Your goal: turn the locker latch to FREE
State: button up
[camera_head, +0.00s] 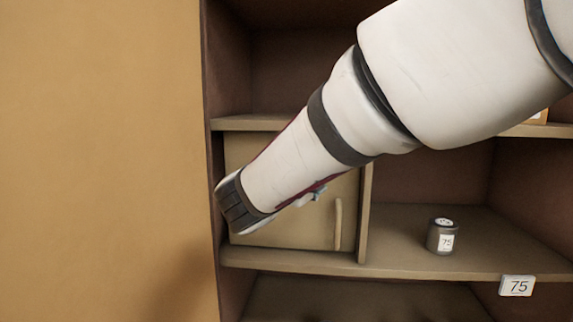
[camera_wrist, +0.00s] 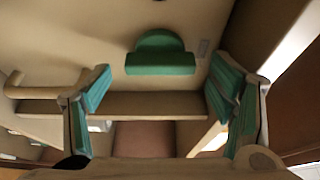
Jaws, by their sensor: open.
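In the wrist view, a green latch knob (camera_wrist: 160,55) with a rounded top and a flat block front sits on the beige locker door (camera_wrist: 65,35). My gripper (camera_wrist: 158,92) is open, its teal-padded fingers wide apart to the left and right. The knob appears ahead of the gap between them, with nothing held. In the head view, my arm covers much of the locker door (camera_head: 290,235) and hides the latch. My gripper's jaws are mostly hidden there too. I cannot read a latch position.
A vertical bar handle (camera_head: 338,224) is on the door's right side; it also shows in the wrist view (camera_wrist: 45,92). A grey canister marked 75 (camera_head: 441,237) stands on the shelf to the right, above a 75 label (camera_head: 517,286). A tan wall (camera_head: 100,150) lies left.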

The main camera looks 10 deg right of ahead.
jog(key=v, duration=1)
jog(key=shift+s, duration=0.2)
jog(key=shift+w+a, duration=0.1)
jog(key=w+a+r+n+t+y, duration=0.3)
jog(key=r+n+t+y, duration=0.1)
jog(key=n+y, duration=0.5)
jog(key=s+d+f+n+g+y, duration=0.1)
jog(key=s+d+f+n+g, duration=0.2)
jog(key=s, duration=0.5)
jog(key=s+d+f+n+g+y, duration=0.1)
jog(key=s+d+f+n+g, duration=0.3)
jog(key=s+f+n, duration=0.4)
jog(key=s+d+f+n+g, duration=0.4)
jog(key=s+f+n+g, duration=0.1)
jog(key=s, duration=0.4)
notch_tip(320, 180, down, 2)
jog(key=shift+f+n+y, duration=0.15)
jog(key=shift+n+y, duration=0.25)
jog(key=shift+n, duration=0.2)
